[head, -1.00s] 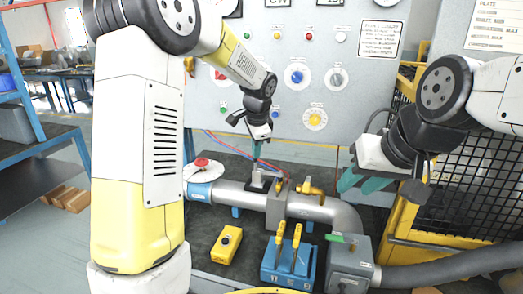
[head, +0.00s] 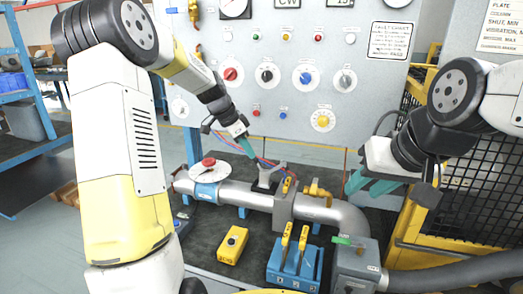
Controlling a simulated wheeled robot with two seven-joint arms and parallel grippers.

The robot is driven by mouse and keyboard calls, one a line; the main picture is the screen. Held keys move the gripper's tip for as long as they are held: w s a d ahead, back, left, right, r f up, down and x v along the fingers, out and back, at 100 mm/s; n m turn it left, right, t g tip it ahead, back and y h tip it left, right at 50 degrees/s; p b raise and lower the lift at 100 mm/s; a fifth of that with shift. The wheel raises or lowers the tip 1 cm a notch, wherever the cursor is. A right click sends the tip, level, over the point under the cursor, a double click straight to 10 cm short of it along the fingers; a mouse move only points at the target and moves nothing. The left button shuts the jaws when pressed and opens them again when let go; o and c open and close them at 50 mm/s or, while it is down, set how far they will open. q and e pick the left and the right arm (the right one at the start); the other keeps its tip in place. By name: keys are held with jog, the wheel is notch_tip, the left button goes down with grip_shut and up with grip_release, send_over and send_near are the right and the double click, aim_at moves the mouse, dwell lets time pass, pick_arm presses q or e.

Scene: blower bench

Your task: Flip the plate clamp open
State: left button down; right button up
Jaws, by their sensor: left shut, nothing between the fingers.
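A grey pipe (head: 238,194) runs across the bench. A dark bracket with a grey upper part (head: 268,179) sits on it, left of a grey block (head: 284,207) with a yellow lever (head: 287,186) on top. A yellow handle (head: 318,192) stands just to the right. I cannot tell for sure which of these is the plate clamp or whether it is open. My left gripper (head: 248,147) is shut and empty, above and left of the bracket, apart from it. My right gripper (head: 369,186) is open and empty, above the pipe's right bend.
A red-knobbed white disc (head: 207,168) is at the pipe's left end. A yellow button box (head: 233,244) and a blue box with yellow levers (head: 293,266) stand in front. A control panel (head: 290,105) rises behind. Dark mat between is clear.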

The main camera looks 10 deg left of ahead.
pick_arm(q)
jog(key=a+f+h, duration=0.1)
jog(key=a+h, duration=0.1)
jog(key=h, duration=0.1)
jog(key=a+f+n+h, duration=0.1)
jog(key=h, duration=0.1)
jog(key=shift+w+a+f+g, duration=0.25)
jog(key=shift+w+f+g, duration=0.05)
jog(key=shift+w+f, duration=0.05)
jog(key=shift+s+d+f, duration=0.15)
jog(key=shift+d+f, duration=0.05)
jog(key=shift+d, duration=0.55)
